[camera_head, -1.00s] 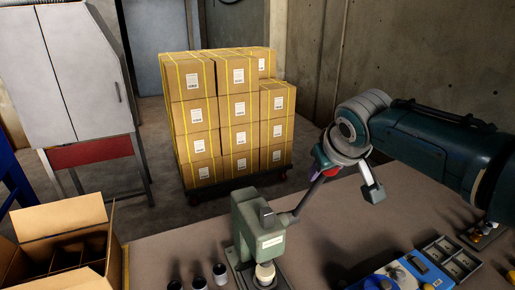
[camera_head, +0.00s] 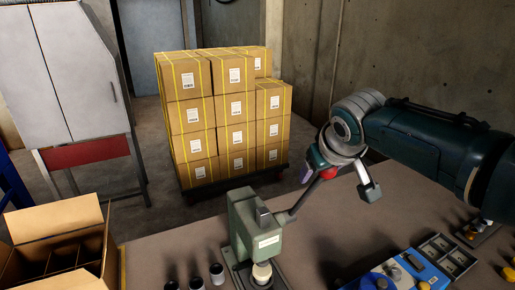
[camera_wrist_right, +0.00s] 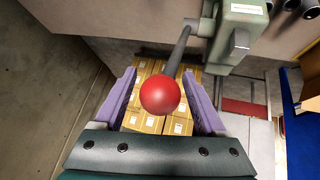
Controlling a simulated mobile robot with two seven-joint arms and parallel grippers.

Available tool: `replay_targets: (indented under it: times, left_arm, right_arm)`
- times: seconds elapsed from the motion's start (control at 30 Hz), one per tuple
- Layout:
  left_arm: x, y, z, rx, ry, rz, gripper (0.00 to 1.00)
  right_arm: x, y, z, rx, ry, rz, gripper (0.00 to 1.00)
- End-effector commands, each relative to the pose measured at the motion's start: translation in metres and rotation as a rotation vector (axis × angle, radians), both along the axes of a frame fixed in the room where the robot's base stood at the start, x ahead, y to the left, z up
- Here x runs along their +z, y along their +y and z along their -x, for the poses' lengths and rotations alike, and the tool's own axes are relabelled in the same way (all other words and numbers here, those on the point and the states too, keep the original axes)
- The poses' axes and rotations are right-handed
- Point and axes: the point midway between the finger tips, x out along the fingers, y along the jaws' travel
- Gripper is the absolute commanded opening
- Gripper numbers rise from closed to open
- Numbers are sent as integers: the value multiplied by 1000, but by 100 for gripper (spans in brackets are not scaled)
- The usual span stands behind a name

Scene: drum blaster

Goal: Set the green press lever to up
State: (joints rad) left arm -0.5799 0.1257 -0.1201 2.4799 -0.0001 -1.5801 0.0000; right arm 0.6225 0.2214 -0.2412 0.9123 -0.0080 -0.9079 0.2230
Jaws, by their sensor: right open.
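The green press (camera_head: 255,228) stands on the table in the head view, its grey lever arm (camera_head: 305,200) slanting up and right to a red ball knob (camera_head: 329,172). In the right wrist view the knob (camera_wrist_right: 160,96) sits between the two purple fingers, with the lever arm (camera_wrist_right: 178,52) running up to the press body (camera_wrist_right: 236,30). My right gripper (camera_wrist_right: 160,76) is open, with visible gaps on both sides of the knob. In the head view one purple finger (camera_head: 306,172) shows beside the knob; the rest is partly hidden. My left gripper is not in view.
An open cardboard box (camera_head: 58,225) stands at left. Several dark cups (camera_head: 196,284) are left of the press. A blue tray (camera_head: 415,270) and a grey divided tray (camera_head: 450,255) lie at right. Stacked cartons (camera_head: 228,115) stand on the floor behind the table.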

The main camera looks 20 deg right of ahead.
Motion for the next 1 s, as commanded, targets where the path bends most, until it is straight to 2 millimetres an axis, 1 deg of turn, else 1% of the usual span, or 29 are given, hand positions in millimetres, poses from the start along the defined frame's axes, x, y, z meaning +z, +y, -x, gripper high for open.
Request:
replay_targets:
  times: [0.17,0.4,0.63,0.8,1.0]
  left_arm:
    - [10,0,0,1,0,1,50]
    - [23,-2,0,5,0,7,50]
    - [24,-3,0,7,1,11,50]
    - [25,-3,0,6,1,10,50]
    - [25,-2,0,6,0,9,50]
  right_arm:
    - [13,3,8,1,-1,-1,73]
    - [42,11,29,1,-2,1,73]
    - [64,18,47,0,-1,1,73]
    - [74,20,55,-1,1,2,73]
    - [77,21,57,-2,2,1,73]
